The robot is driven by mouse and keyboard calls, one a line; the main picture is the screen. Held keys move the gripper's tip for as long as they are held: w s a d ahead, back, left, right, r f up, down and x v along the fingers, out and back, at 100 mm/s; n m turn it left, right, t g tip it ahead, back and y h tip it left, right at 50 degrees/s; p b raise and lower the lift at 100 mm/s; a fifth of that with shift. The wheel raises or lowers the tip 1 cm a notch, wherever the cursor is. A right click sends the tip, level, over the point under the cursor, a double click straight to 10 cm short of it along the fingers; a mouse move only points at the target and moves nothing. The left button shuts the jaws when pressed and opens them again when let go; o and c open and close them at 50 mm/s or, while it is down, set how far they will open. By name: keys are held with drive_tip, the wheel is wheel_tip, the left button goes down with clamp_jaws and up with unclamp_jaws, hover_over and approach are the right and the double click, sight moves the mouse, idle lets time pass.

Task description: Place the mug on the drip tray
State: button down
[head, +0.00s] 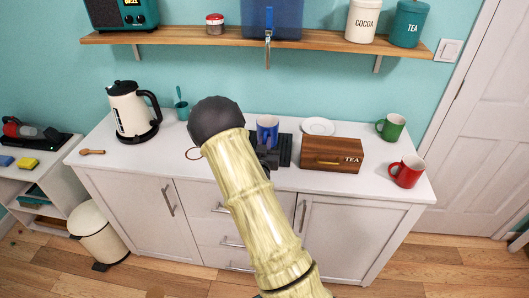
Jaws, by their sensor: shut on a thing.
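A blue mug (267,127) stands upright near the middle of the counter, just right of my arm's dark round joint. My gripper (268,155) is at the mug's near side, shut on it; my arm hides much of the gripper and the exact grip. The black drip tray (285,150) lies flat on the counter, showing to the right of the mug and gripper. The mug overlaps the tray in this view; I cannot tell whether its base touches the tray.
A blue dispenser (283,20) with a tap hangs above on the wooden shelf (185,36). A wooden tea box (330,155), white plate (318,126), green mug (391,127) and red mug (406,172) stand right. A kettle (130,110) stands left.

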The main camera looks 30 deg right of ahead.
drive_tip(key=shift+w+a, duration=0.1)
drive_tip(key=shift+a, duration=0.15)
drive_tip(key=shift+f, duration=2.05)
drive_tip(key=shift+f, duration=0.15)
drive_tip(key=c, duration=1.5)
unclamp_jaws()
drive_tip(key=shift+o, duration=0.2)
